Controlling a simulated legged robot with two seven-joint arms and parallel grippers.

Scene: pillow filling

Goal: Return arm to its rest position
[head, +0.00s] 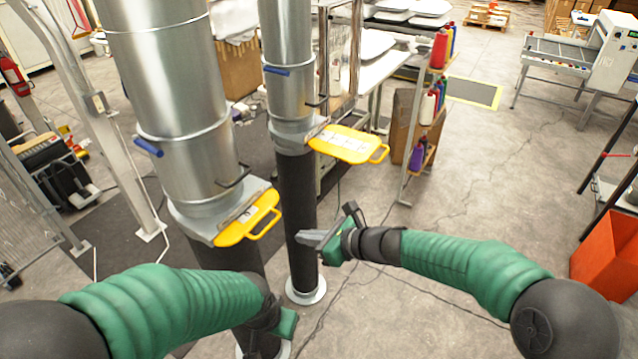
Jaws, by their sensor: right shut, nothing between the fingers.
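My right gripper (328,237) is in the middle of the head view, at the end of my green-sleeved right arm. It is shut and empty, in front of the rear dark pipe and below the rear yellow-handled plate (343,145). My left arm comes in from the lower left, and its wrist ends in front of the nearer dark pipe (232,256). The fingers of my left gripper are hidden behind the wrist. A nearer yellow-handled plate (247,218) sits at the base of the large metal duct (175,90).
A second metal duct (290,75) stands behind. A rack with thread spools (438,50) stands beyond it. An orange bin (608,250) is at the right, near my right elbow. A conveyor machine (575,50) is at the back right. The concrete floor between is clear.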

